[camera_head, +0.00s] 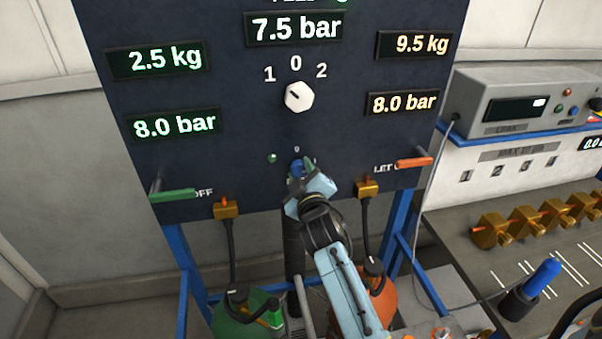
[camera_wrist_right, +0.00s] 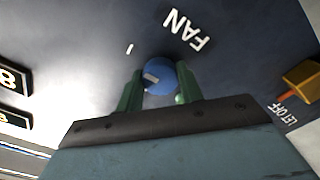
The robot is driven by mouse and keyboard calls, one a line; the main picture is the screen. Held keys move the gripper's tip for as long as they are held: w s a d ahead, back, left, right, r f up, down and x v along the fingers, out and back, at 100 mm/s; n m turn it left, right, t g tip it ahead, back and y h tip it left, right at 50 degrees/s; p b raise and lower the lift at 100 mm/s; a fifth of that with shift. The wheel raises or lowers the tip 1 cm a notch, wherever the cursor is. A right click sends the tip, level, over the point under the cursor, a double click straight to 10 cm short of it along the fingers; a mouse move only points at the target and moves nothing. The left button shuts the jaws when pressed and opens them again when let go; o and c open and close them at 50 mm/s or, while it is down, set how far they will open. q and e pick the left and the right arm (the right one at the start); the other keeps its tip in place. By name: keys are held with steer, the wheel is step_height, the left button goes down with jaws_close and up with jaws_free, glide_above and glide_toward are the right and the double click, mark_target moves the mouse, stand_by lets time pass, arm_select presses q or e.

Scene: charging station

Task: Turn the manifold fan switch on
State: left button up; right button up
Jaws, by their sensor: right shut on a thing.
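The fan switch is a round blue knob (camera_wrist_right: 160,78) with a pale pointer mark, below the word FAN in the right wrist view. It sits low on the dark panel (camera_head: 240,95) in the head view, mostly covered by my right gripper (camera_head: 299,168). In the wrist view the green fingers of my right gripper (camera_wrist_right: 158,92) stand on both sides of the knob and are shut on it. The pale pointer mark lies toward the left of the knob in that view. A small green lamp (camera_head: 271,158) is on the panel left of the knob. My left gripper is not in view.
A white selector knob (camera_head: 298,96) is above. A green lever (camera_head: 178,194) and an orange lever (camera_head: 413,162) stick out low on the panel. Brass valves (camera_head: 226,208) with hoses hang below. A bench with a grey instrument (camera_head: 515,105) stands right.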

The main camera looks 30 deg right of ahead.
steer(key=shift+m, duration=0.3)
steer(key=o, duration=1)
steer(key=b+v, duration=0.1)
steer(key=v, duration=1.2)
steer(key=shift+s, duration=0.2)
